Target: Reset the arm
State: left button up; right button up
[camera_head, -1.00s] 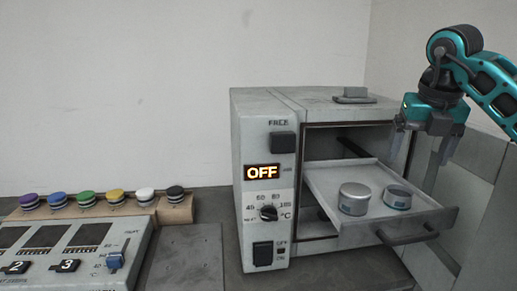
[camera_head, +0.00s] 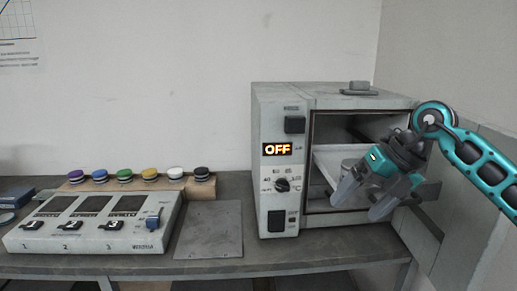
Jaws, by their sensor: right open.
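My right gripper (camera_head: 366,207) is in front of the open oven (camera_head: 262,120) at the right. Its jaws are apart and point down and to the left, with nothing seen between them. The teal right arm comes in from the right edge. The oven's display reads OFF. A light tray (camera_head: 328,165) inside the oven is partly hidden behind my gripper. My left gripper is not in view.
A panel with switches (camera_head: 95,222) stands at the left, with several coloured knobs (camera_head: 150,174) on a wooden strip behind it. A flat grey plate (camera_head: 208,243) lies between panel and oven. The oven door (camera_head: 424,235) stands open at the right.

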jog(key=s+a+f+m+t+y, duration=0.1)
jog(key=s+a+f+m+y, duration=0.2)
jog(key=a+y, duration=0.45)
jog(key=s+a+f+m+t+y, duration=0.15)
jog(key=s+a+y, duration=0.25)
jog(key=a+y, duration=0.4)
jog(key=s+d+f+m+t+h, duration=0.1)
jog(key=d+f+m+t+h, duration=0.45)
jog(key=m, duration=0.55)
jog(key=s+d+f+m+t+h, duration=0.1)
jog(key=d+f+m+t+h, duration=0.2)
jog(key=f+m+t+h, duration=0.65)
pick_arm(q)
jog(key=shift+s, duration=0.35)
pick_arm(e)
jog(key=s+d+f+m+g+h, duration=0.4)
jog(key=s+f+m+g, duration=0.4)
jog(key=s+f, duration=0.6)
jog(key=shift+d+f+m+g, duration=0.4)
jog(key=shift+d+f+g, duration=0.05)
jog(key=shift+d+f, duration=0.1)
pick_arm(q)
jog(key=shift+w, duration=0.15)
pick_arm(e)
jog(key=shift+r, duration=0.1)
